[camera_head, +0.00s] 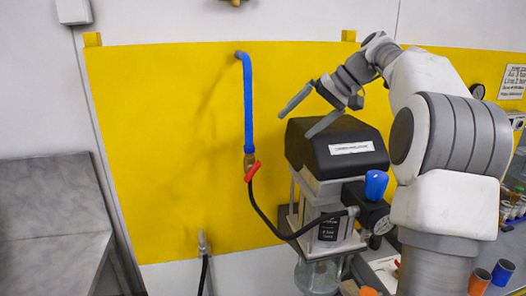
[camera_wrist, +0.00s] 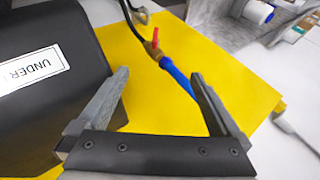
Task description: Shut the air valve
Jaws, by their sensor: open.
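The air valve has a brass body (camera_head: 249,160) and a red lever (camera_head: 253,172). It hangs in line between a blue pipe (camera_head: 248,105) above and a black hose (camera_head: 262,212) below, in front of the yellow wall panel. The lever slants across the line in the head view. In the wrist view the red lever (camera_wrist: 157,30) and brass body (camera_wrist: 152,47) show at upper middle, beyond the fingertips. My gripper (camera_head: 296,125) is open and empty, up and to the right of the valve in the head view. In the wrist view my gripper (camera_wrist: 160,75) has nothing between its fingers.
A black-topped agitator drive (camera_head: 330,150) stands right of the valve, close below my gripper. The black hose runs to its regulator with a blue knob (camera_head: 375,184). A grey bench (camera_head: 50,215) is at left. The yellow panel (camera_head: 165,150) left of the valve is clear.

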